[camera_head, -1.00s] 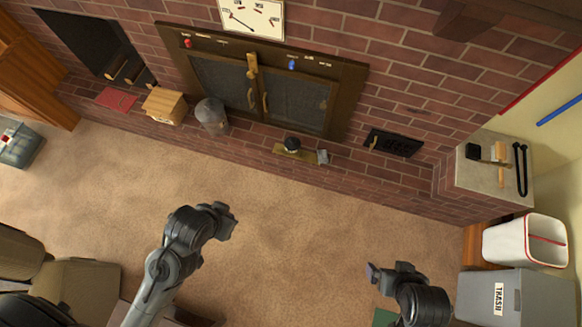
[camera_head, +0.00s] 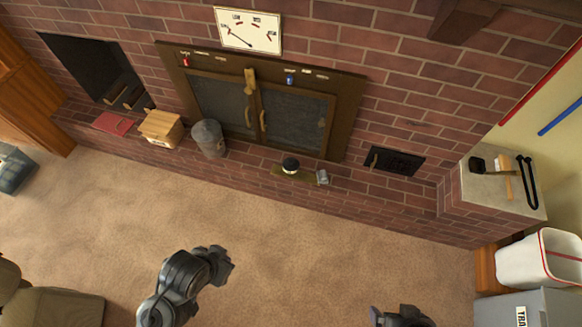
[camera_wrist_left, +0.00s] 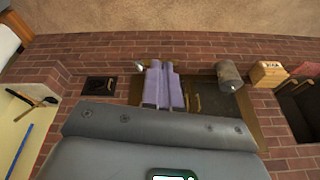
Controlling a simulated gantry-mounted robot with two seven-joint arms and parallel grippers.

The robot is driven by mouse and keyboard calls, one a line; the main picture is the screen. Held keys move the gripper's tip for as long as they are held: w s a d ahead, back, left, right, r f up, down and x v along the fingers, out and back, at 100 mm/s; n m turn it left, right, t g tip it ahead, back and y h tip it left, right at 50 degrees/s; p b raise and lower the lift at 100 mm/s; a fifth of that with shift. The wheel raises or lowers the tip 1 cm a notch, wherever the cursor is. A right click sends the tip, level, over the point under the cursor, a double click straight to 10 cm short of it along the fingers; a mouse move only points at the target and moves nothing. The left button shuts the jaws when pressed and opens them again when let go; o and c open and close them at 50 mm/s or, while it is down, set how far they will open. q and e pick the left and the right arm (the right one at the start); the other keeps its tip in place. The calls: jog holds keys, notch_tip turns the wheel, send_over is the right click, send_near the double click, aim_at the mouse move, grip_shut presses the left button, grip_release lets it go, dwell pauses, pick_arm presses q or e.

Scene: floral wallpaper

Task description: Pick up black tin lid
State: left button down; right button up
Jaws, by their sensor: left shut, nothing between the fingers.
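A small round black-topped object (camera_head: 290,165), which looks like the tin lid, sits on a flat brownish piece (camera_head: 280,173) on the brick ledge below the wooden doors. I cannot tell whether it is a loose lid or closes a tin. My left gripper (camera_head: 218,262) is over the carpet, well short of the ledge. In the left wrist view its two purple fingers (camera_wrist_left: 161,64) lie together, shut and empty, and the black object is not visible there. My right gripper (camera_head: 376,316) is partly cut off at the bottom edge, and its finger opening is unclear.
A small metal item (camera_head: 322,177) sits right of the black object. A grey metal bucket (camera_head: 208,138), wooden box (camera_head: 161,128) and red book-like item (camera_head: 111,123) stand further left along the ledge. White and grey bins (camera_head: 525,262) stand at right. The carpet before the ledge is clear.

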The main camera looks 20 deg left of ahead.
pick_arm(q)
grip_release()
jog(key=shift+d, duration=0.2)
jog(key=shift+a, duration=0.1)
